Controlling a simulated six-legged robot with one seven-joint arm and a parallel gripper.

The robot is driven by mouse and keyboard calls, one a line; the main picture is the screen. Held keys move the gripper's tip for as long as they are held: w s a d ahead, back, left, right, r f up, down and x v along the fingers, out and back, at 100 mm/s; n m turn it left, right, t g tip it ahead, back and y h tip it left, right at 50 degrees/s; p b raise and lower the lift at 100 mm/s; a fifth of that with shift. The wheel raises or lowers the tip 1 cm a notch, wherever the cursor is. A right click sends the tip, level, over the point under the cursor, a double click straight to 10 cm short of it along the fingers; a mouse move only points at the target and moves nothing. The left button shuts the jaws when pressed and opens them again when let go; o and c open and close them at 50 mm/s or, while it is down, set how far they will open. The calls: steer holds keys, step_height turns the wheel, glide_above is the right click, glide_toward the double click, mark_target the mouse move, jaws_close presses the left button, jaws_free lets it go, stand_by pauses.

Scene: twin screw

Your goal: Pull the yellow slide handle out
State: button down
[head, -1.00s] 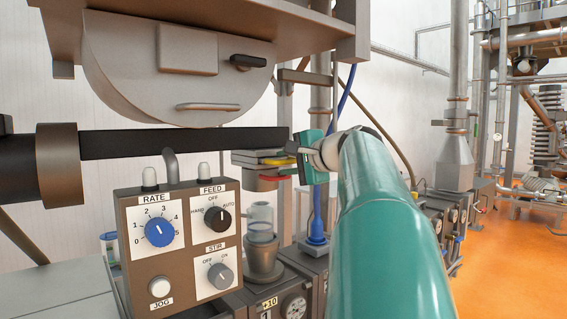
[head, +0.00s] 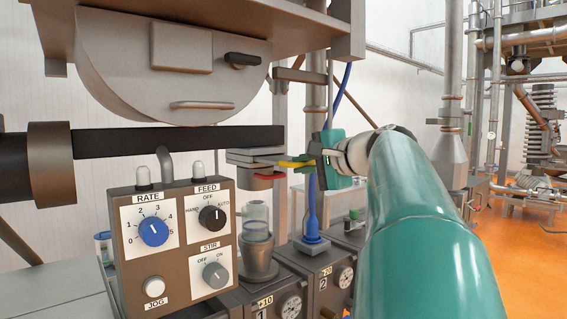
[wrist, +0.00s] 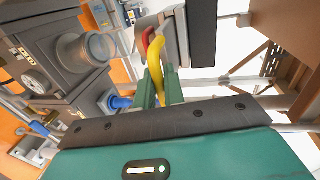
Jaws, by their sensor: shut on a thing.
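The yellow slide handle (head: 294,164) sticks out to the right of a grey slide block (head: 250,158) under the long black bar. My gripper (head: 316,155) is at the handle's outer end. In the wrist view the curved yellow handle (wrist: 156,58) runs between my two green fingers (wrist: 160,90), which are shut on it. The fingers hide the handle's end. A red handle (head: 268,176) sits just below and left of the yellow one, apart from my gripper; it also shows in the wrist view (wrist: 147,40).
A glass cup (head: 258,217) on a metal holder stands below the slides. A control box (head: 180,235) with knobs is at the left. A blue stem (head: 312,205) rises close below my gripper. Open floor (head: 530,270) lies at the right.

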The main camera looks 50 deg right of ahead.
steer(key=shift+s+f, duration=0.1)
steer(key=shift+s, duration=0.05)
steer(key=c, duration=1.8)
jaws_free()
steer(key=shift+s, duration=0.1)
steer(key=shift+o, duration=1.2)
steer(key=shift+s+a, duration=0.1)
steer(key=shift+s, duration=0.15)
steer(key=shift+w, duration=0.4)
steer(key=v, duration=1.3)
steer(key=shift+s, duration=0.3)
